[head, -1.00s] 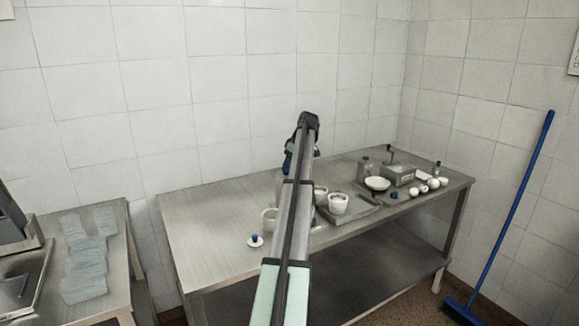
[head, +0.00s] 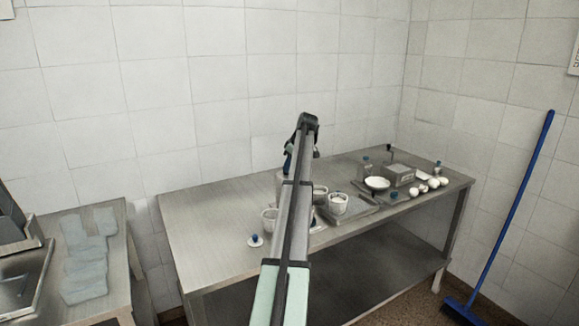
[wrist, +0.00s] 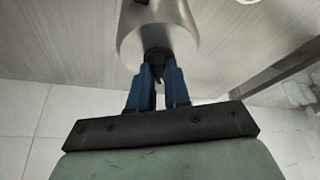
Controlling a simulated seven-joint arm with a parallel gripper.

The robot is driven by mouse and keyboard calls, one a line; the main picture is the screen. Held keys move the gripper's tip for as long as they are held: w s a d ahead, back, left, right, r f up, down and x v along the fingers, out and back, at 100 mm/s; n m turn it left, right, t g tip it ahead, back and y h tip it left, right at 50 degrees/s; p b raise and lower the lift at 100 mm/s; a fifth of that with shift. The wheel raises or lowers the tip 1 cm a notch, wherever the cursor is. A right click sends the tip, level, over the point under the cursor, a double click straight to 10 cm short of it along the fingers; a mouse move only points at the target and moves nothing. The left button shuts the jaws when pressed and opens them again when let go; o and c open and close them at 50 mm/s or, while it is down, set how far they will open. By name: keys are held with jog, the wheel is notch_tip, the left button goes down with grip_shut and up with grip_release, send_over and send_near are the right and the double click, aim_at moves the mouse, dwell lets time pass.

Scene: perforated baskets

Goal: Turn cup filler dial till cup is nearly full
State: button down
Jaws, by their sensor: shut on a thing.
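In the wrist view a metal cylindrical body (wrist: 160,25), which looks like the cup filler, has a dark dial (wrist: 157,57) on its near end. My gripper (wrist: 157,72), with blue fingers, is shut on this dial. In the head view my arm hides most of the filler; a sliver of metal (head: 279,185) shows left of the arm. White cup-like containers stand on the table, one right of my arm (head: 338,204) and one left of it (head: 268,219). I cannot tell which cup is under the filler, nor its fill level.
The steel table (head: 205,220) is bare on its left part. A white bowl (head: 377,183), a metal box (head: 399,175) and several white round items stand at its right. A small blue-topped item (head: 254,240) lies near the front edge. A blue broom (head: 510,210) leans at right.

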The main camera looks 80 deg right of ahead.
jog(key=shift+a+m, duration=0.1)
jog(key=shift+m, duration=0.3)
jog(key=m+h, duration=0.1)
jog(key=m, duration=0.1)
jog(key=shift+w+a+m, duration=0.1)
jog(key=shift+a+m, duration=0.05)
jog(key=shift+m, duration=0.25)
jog(key=m+g, duration=0.1)
jog(key=m, duration=0.1)
jog(key=m+h, duration=0.1)
jog(key=m, duration=0.1)
jog(key=shift+w+a+m+g, duration=0.1)
jog(key=shift+w+m+g, duration=0.05)
jog(key=shift+m+g, duration=0.2)
jog(key=m, duration=0.2)
jog(key=m+g+h, duration=0.1)
jog(key=m, duration=0.1)
jog(key=shift+w+g, duration=0.15)
jog(key=shift+g, duration=0.1)
jog(key=shift+w+m+g, duration=0.1)
jog(key=shift+m+g, duration=0.5)
jog(key=shift+m, duration=1.05)
jog(key=c, duration=1.1)
grip_release()
jog(key=shift+r, duration=0.1)
